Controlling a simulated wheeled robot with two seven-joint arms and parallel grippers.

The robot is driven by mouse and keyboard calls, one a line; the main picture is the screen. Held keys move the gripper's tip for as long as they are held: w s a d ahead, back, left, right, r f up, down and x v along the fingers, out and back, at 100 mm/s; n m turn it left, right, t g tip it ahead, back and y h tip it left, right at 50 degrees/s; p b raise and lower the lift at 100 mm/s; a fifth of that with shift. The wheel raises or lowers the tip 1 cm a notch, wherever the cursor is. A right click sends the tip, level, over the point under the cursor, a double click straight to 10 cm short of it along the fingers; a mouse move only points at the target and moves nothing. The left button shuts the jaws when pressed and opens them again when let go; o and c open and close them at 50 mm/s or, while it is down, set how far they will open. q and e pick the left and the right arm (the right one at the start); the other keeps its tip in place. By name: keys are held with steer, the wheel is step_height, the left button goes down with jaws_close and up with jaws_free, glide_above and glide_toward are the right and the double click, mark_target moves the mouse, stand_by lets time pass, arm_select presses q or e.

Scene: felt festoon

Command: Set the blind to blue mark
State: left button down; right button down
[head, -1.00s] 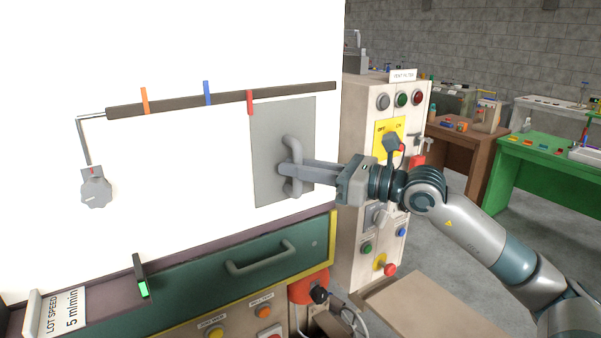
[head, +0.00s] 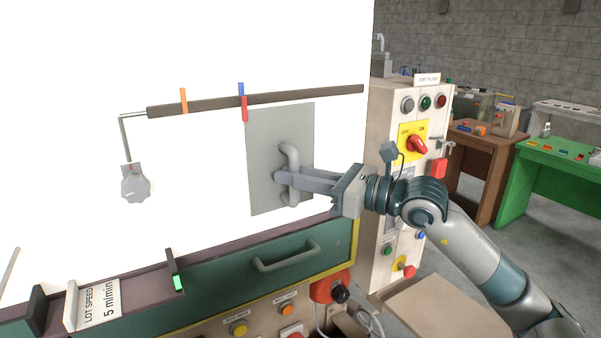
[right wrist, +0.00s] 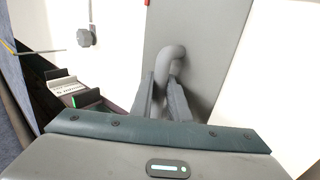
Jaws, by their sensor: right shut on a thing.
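The blind is a flat grey panel (head: 262,180) with a curved grey handle (head: 291,158), below a dark rail (head: 310,95). The blue mark (head: 241,88) stands on the rail. A red pointer (head: 245,110) at the panel's upper left corner sits directly under the blue mark, nearly in line with it. My right gripper (head: 282,177) is shut on the handle. In the right wrist view its fingers (right wrist: 163,98) lie on both sides of the handle (right wrist: 170,60). My left gripper is not in view.
An orange mark (head: 183,100) is farther left on the rail. A grey knob (head: 135,188) hangs at the rail's left end. A green drawer (head: 220,280) lies below the panel. A control cabinet (head: 385,110) stands to the right, behind my right arm.

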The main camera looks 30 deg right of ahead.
steer(key=c, duration=2)
jaws_free()
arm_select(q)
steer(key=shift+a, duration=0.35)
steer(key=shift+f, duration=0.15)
arm_select(e)
steer(key=shift+s+d, duration=0.1)
